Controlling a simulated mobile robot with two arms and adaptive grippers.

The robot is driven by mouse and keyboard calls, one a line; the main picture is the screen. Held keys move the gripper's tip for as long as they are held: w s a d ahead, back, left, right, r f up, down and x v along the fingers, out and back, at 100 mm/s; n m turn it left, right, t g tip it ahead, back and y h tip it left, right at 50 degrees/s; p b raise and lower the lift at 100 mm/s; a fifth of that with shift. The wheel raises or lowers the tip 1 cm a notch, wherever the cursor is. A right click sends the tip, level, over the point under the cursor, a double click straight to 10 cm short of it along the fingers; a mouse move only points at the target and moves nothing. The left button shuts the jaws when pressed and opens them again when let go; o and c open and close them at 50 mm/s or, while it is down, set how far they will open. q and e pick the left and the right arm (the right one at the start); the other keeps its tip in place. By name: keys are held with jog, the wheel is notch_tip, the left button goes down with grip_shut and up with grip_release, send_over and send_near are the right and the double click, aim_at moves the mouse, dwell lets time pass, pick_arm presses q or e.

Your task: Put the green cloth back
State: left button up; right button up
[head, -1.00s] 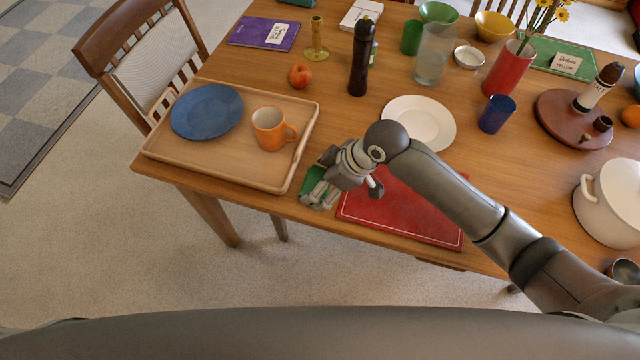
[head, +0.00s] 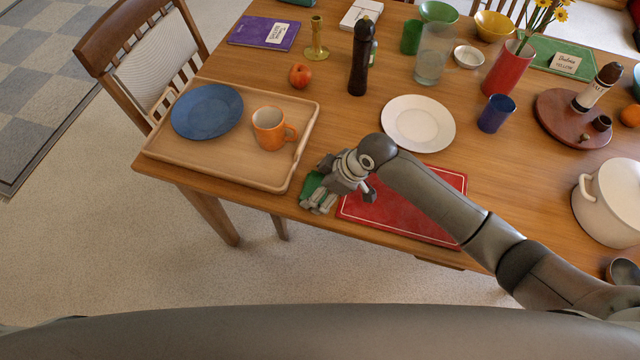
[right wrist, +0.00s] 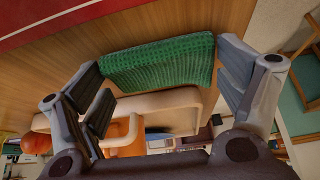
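The green cloth (head: 311,184) lies on the wooden table near its front edge, between the tray and the red mat. My right gripper (head: 319,203) is over it and partly hides it in the head view. In the right wrist view, the knitted green cloth (right wrist: 160,62) shows between the two widely parted fingers of my right gripper (right wrist: 165,85). The fingers are close to the cloth's two ends; I cannot tell whether they touch it. My left gripper is not in view.
The wooden tray (head: 225,168) with a blue plate (head: 207,111) and an orange mug (head: 269,128) is left of the cloth. The red mat (head: 410,212) is to its right, under my arm. A white plate (head: 418,123) and a pepper mill (head: 360,62) stand farther back.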

jog(key=shift+o, duration=0.3)
jog(key=shift+d+r, duration=0.1)
jog(key=shift+r, duration=0.2)
jog(key=v, duration=1.1)
jog(key=shift+d+r, duration=0.2)
jog(key=shift+r, duration=0.05)
jog(key=shift+s, duration=0.15)
